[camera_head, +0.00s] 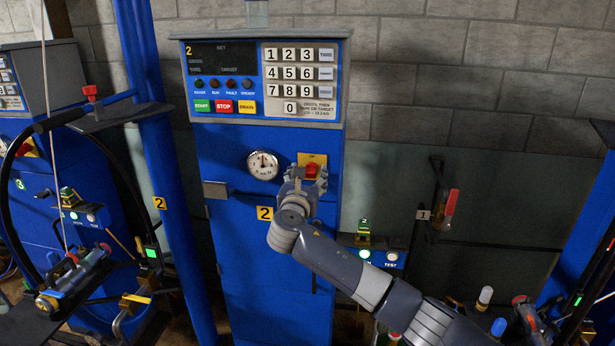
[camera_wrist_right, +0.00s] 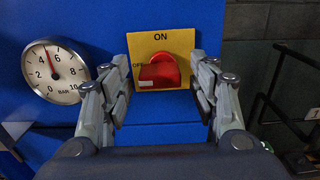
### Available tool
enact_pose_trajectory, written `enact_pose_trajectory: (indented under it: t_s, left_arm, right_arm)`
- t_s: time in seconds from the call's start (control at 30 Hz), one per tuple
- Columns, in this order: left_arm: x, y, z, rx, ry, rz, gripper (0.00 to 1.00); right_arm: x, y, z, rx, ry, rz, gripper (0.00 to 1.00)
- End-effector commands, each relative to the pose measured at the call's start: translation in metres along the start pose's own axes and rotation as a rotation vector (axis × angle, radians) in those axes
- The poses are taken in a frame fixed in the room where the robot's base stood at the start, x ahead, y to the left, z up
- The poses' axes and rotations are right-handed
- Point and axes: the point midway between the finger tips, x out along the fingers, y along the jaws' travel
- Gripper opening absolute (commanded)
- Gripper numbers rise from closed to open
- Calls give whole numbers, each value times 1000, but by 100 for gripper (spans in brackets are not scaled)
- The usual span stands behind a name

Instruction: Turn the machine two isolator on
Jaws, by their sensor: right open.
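The machine two isolator is a red rotary handle (camera_head: 312,170) on a yellow plate (camera_wrist_right: 147,42), on the front of the blue machine column (camera_head: 270,300). In the right wrist view the red handle (camera_wrist_right: 160,72) lies roughly level, its pale-marked end toward OFF at the left; ON is printed above. My right gripper (camera_head: 306,182) is open in front of the plate, with one finger on each side of the handle. My left gripper is not in view.
The display and keypad panel (camera_head: 262,80) is above. A blue post (camera_head: 165,190) and a hose stand left.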

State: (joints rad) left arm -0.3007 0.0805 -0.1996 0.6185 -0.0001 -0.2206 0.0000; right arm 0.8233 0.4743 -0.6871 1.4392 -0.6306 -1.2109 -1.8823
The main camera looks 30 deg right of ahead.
Motion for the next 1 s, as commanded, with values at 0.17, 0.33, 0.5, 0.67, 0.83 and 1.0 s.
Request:
enact_pose_trajectory:
  t_s: [0.17, 0.33, 0.5, 0.67, 0.83, 1.0]
  left_arm:
    - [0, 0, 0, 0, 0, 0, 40]
    - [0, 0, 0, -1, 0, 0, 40]
    - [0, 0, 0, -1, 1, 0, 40]
    - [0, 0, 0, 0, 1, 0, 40]
    - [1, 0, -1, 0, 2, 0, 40]
    - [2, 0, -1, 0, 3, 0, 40]
  right_arm:
    - [0, 0, 0, 0, 0, 0, 39]
    - [0, 0, 0, 0, 0, 0, 11]
    - [0, 0, 0, 3, 1, 0, 11]
    - [0, 0, -1, 31, 2, 0, 11]
    - [-1, 0, -1, 113, 4, 0, 11]
    - [-1, 0, -1, 244, 3, 0, 11]
